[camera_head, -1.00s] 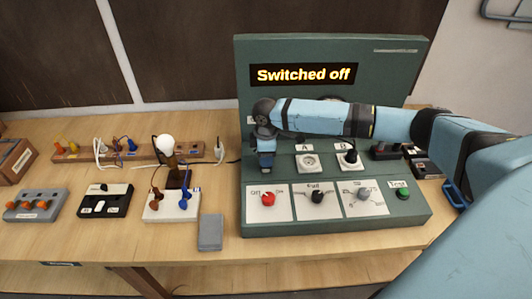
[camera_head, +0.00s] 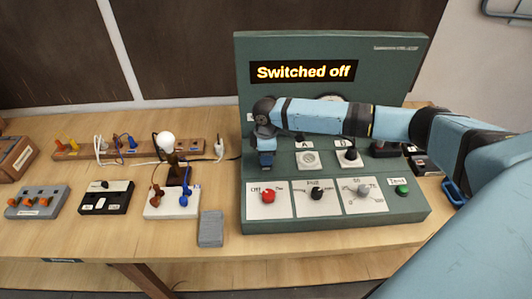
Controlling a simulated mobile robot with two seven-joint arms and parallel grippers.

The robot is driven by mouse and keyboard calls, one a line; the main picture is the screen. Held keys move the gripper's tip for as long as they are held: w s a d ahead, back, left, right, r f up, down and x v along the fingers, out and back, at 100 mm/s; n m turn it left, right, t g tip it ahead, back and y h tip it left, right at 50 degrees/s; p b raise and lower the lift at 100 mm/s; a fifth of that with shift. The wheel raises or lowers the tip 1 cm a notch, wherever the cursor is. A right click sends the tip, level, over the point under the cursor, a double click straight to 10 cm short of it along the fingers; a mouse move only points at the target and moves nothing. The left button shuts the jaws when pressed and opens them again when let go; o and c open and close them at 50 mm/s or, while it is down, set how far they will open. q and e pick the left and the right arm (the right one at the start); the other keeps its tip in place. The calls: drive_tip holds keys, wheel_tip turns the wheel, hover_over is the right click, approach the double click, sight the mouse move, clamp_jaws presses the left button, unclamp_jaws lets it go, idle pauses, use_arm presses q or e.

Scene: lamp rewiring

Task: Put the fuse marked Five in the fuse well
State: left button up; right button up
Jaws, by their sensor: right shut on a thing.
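My right gripper (camera_head: 266,160) points down at the left part of the green test panel (camera_head: 335,219), just left of socket A (camera_head: 308,160). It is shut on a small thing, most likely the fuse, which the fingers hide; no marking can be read. The fuse well cannot be made out; the panel under the fingertips is covered by the gripper. I cannot tell whether the held thing touches the panel. My left gripper is not in view.
The panel's display (camera_head: 303,72) reads "Switched off". A red knob (camera_head: 268,196) sits just below the gripper. Socket B (camera_head: 350,158) is to the right. A lamp (camera_head: 167,145), a switch box (camera_head: 104,197) and a grey block (camera_head: 211,229) stand on the table at left.

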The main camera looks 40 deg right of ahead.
drive_tip(key=shift+p, duration=0.3)
idle(0.5)
drive_tip(key=shift+f, duration=0.5)
idle(0.9)
drive_tip(key=o, duration=1)
drive_tip(key=shift+r, duration=0.3)
drive_tip(key=shift+r+b, duration=0.85)
drive_tip(key=shift+r, duration=5.75)
drive_tip(key=shift+s, duration=0.1)
